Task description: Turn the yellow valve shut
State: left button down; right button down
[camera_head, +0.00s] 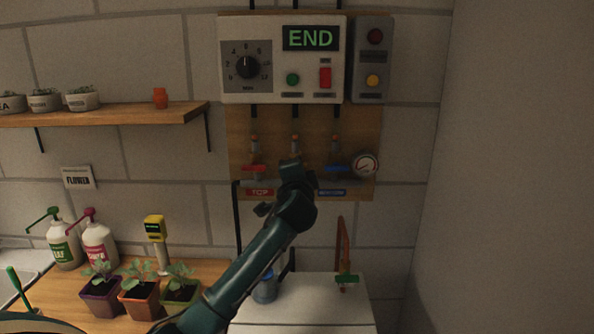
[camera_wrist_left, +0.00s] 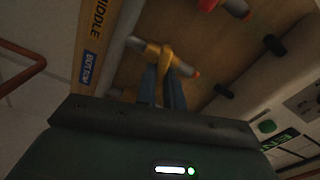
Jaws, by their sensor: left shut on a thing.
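The yellow valve (camera_wrist_left: 160,54) shows in the left wrist view on a pale pipe, its handle between my fingers. My left gripper (camera_wrist_left: 167,78) is shut on this handle. In the head view my left gripper (camera_head: 291,170) is at the pipe board, between the red valve (camera_head: 254,169) and the blue valve (camera_head: 336,168), and hides the yellow valve. The handle's exact angle is hard to read. My right gripper is not in view.
Above the valves is a control box (camera_head: 283,90) with a dial and a green "END" display. A round gauge (camera_head: 365,164) sits right of the blue valve. A shelf (camera_head: 110,115) with pots is at left. Potted seedlings (camera_head: 140,290) stand below it.

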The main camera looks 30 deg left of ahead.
pick_arm(q)
jog(key=shift+f+m, duration=0.1)
jog(key=shift+m, duration=1.5)
jog(key=c, duration=1.5)
grip_release()
jog(key=b+v, duration=0.2)
jog(key=v, duration=1.1)
jog(key=shift+s, duration=0.1)
